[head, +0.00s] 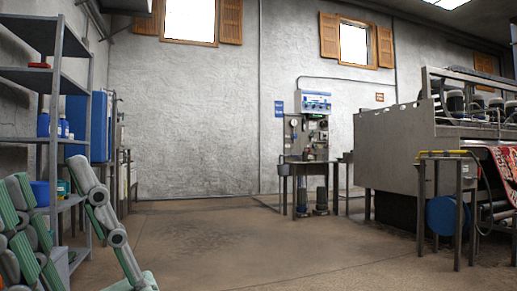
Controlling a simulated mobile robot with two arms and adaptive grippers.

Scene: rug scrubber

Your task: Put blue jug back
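Blue jug-like containers stand on the grey metal shelf unit (53,143) at the far left. One blue container (43,125) is on a middle shelf, with a smaller blue and white one (62,128) beside it. A larger blue vessel (40,193) sits on a lower shelf, partly hidden by my arm links. They are too small to tell which is the task's blue jug. Grey and green arm links of mine rise in the lower left, in front of the shelf. Neither gripper shows in the head view.
A large washing machine (395,150) with a patterned red rug (505,170) fills the right side. A metal stand with pumps and a control box (314,102) is by the back wall. A blue cabinet (100,125) is behind the shelf. The middle floor (200,240) is clear.

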